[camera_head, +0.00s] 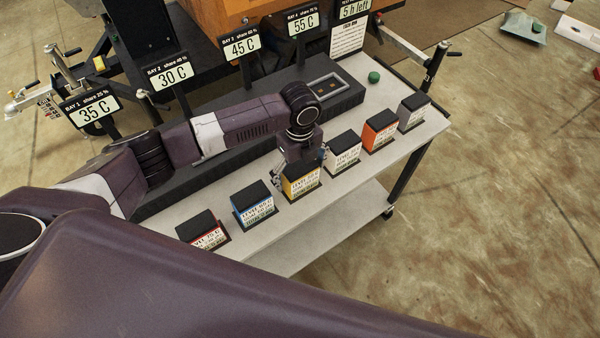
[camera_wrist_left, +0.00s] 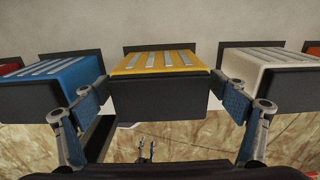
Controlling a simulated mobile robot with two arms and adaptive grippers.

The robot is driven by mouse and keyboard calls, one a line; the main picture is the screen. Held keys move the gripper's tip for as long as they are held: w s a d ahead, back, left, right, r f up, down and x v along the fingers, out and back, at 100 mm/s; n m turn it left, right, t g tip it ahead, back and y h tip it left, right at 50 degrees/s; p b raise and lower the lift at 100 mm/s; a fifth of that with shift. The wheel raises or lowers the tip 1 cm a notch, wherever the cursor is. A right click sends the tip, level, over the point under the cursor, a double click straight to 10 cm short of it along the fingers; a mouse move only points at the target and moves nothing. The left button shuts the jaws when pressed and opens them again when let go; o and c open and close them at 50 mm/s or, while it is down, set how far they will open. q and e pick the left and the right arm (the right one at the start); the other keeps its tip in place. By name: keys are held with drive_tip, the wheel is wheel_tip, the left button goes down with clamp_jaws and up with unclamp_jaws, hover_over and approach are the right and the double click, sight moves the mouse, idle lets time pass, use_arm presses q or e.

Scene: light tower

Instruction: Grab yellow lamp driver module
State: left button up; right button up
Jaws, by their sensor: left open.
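The yellow lamp driver module (camera_head: 301,186) stands in the middle of the row on the grey cart top, with a white label on its front. My left gripper (camera_head: 301,170) is over it, pointing down. In the left wrist view the yellow module (camera_wrist_left: 155,62) shows its ribbed yellow top and dark end, centred ahead. The open left gripper (camera_wrist_left: 163,100) has one finger on each side of the module's dark end. I cannot tell whether either finger touches it.
A blue module (camera_head: 253,205) and a white module (camera_head: 342,153) stand close on either side. A long dark rack (camera_head: 335,95) with temperature signs runs behind.

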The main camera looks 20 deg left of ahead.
use_arm(q)
drive_tip(key=shift+f, duration=1.3)
drive_tip(key=c, duration=1.7)
drive_tip(key=shift+w+r, duration=0.1)
drive_tip(key=shift+c, duration=0.5)
